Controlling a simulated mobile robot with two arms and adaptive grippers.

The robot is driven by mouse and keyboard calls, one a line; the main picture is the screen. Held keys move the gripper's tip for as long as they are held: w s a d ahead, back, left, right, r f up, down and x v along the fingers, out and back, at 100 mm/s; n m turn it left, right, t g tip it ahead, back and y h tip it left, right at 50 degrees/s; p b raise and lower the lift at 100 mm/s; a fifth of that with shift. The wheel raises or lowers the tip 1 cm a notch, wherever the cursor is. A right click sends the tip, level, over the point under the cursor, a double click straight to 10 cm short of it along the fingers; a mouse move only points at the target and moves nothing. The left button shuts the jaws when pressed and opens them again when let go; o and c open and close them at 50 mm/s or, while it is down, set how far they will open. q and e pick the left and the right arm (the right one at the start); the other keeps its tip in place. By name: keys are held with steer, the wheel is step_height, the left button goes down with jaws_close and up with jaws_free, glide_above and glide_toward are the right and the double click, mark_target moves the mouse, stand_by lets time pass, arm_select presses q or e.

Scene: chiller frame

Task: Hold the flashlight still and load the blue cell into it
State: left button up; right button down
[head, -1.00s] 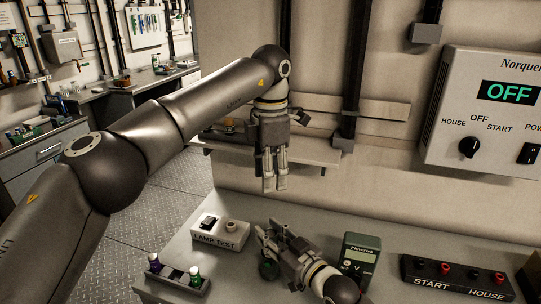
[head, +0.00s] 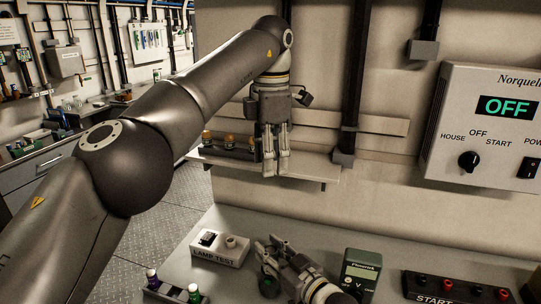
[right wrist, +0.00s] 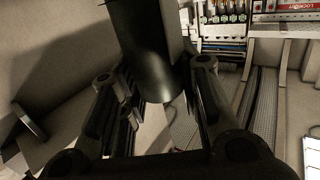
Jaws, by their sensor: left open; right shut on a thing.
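My right gripper (head: 268,248) is low over the bench, shut on a dark cylinder (right wrist: 145,50) that I take to be the flashlight. In the head view its dark green end (head: 268,285) shows beside the fingers. My left gripper (head: 276,168) is open and empty, pointing down in front of the wall shelf, well above the bench. Two cells stand upright in a rack (head: 172,293) at the bench's front left. One is dark purple-blue (head: 152,278), possibly the blue cell; the other is green (head: 194,293). The flashlight's opening is not clearly visible.
A lamp test box (head: 219,249) sits behind the rack. A green meter (head: 361,270) and a terminal block (head: 455,289) stand right of my right gripper. The wall shelf (head: 310,170) carries orange-topped items (head: 229,140) behind my left gripper. A control box (head: 490,130) reads OFF.

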steer(key=c, duration=1)
jaws_free()
steer(key=shift+s, duration=0.1)
